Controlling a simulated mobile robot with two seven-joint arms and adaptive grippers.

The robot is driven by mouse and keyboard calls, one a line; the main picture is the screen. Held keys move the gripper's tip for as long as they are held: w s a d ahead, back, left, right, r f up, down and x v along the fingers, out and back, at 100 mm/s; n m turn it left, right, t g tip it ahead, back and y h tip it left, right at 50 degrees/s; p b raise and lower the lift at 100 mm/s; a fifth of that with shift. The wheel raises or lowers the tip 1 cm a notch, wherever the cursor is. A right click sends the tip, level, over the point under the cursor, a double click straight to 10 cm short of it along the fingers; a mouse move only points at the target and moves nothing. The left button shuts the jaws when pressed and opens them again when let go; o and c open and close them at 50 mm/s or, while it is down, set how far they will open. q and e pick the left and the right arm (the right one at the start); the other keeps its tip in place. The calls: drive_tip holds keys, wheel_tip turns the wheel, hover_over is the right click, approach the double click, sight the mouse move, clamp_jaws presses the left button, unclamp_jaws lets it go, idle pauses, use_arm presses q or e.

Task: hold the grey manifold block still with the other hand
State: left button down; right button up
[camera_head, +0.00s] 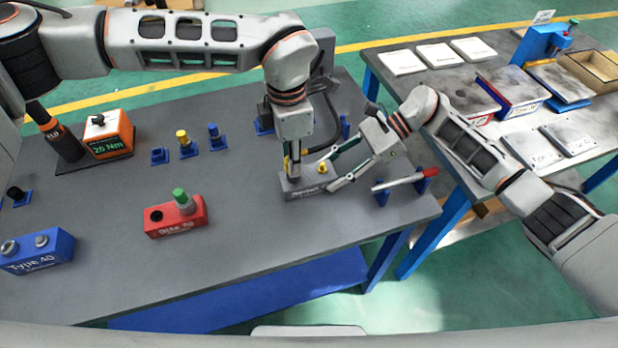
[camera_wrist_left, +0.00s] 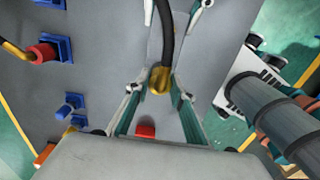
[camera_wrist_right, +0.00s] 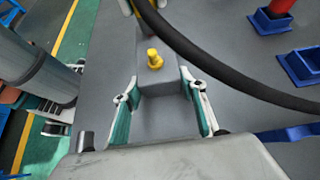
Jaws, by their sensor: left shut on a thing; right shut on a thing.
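The grey manifold block (camera_head: 300,193) lies on the grey bench with lettering on its front and a yellow fitting (camera_head: 322,167) on top. My right gripper (camera_head: 331,174) is shut on the block's right end; in the right wrist view its fingers lie on both sides of the block (camera_wrist_right: 162,115), near the yellow fitting (camera_wrist_right: 154,60). My left gripper (camera_head: 291,165) points down over the block's left end. In the left wrist view it is shut on the yellow end (camera_wrist_left: 159,80) of a black hose (camera_wrist_left: 166,35). Whether that end is seated in the block is hidden.
A red block (camera_head: 165,222) and a blue block (camera_head: 38,255) stand at the left front. A torque display box (camera_head: 112,140) and small blue stands (camera_head: 190,150) are behind. A red-and-white tool (camera_head: 398,181) rests close right of my right gripper. The bench's front middle is clear.

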use_arm(q)
drive_tip(key=shift+r, duration=0.35)
idle(0.6)
drive_tip(key=shift+r, duration=2.2)
use_arm(e)
drive_tip(key=o, duration=1.4)
drive_tip(key=v, duration=1.1)
drive_tip(key=shift+w+d+r, duration=0.1)
drive_tip(key=shift+d+r, duration=0.15)
drive_tip(key=shift+d, duration=0.1)
use_arm(q)
drive_tip(key=shift+r+p, duration=1.05)
drive_tip(key=shift+r, duration=0.95)
use_arm(e)
wheel_tip(320, 180, up, 3)
drive_tip(key=shift+f, duration=0.2)
